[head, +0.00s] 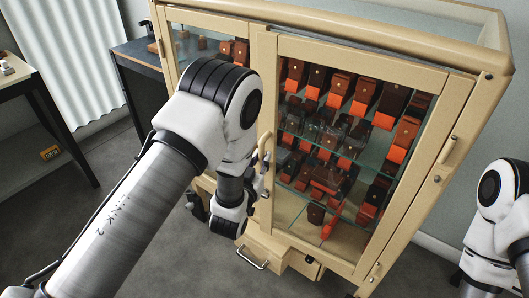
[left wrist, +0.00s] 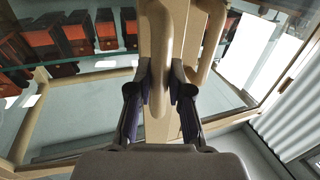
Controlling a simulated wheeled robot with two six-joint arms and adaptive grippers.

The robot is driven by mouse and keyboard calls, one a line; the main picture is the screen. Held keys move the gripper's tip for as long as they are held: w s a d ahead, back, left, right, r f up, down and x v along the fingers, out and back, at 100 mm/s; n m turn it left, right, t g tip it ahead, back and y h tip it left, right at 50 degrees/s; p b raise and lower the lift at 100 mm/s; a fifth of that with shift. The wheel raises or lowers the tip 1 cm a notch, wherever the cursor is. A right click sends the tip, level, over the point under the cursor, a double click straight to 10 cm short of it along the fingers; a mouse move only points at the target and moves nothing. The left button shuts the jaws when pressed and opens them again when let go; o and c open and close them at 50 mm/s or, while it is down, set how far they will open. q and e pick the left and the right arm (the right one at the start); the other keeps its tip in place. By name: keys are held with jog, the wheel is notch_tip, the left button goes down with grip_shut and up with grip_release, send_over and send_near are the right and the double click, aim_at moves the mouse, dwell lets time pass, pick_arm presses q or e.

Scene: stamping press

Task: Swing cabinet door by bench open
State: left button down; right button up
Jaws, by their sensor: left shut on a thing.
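The tan cabinet (head: 405,22) has two glazed doors. The left door (head: 215,20), beside the dark bench, is largely hidden behind my left arm and looks closed.
A drawer (head: 268,255) is below. The dark bench (head: 140,58) stands left of the cabinet. Floor (head: 140,215) is free at left.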

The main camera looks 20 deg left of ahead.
pick_arm(q)
jog(key=shift+s+a+r, duration=0.1)
jog(key=shift+s, duration=1.45)
jog(key=shift+s+r, duration=0.1)
jog(key=shift+s, duration=1.4)
pick_arm(e)
jog(key=shift+r, duration=0.3)
jog(key=shift+s, duration=0.1)
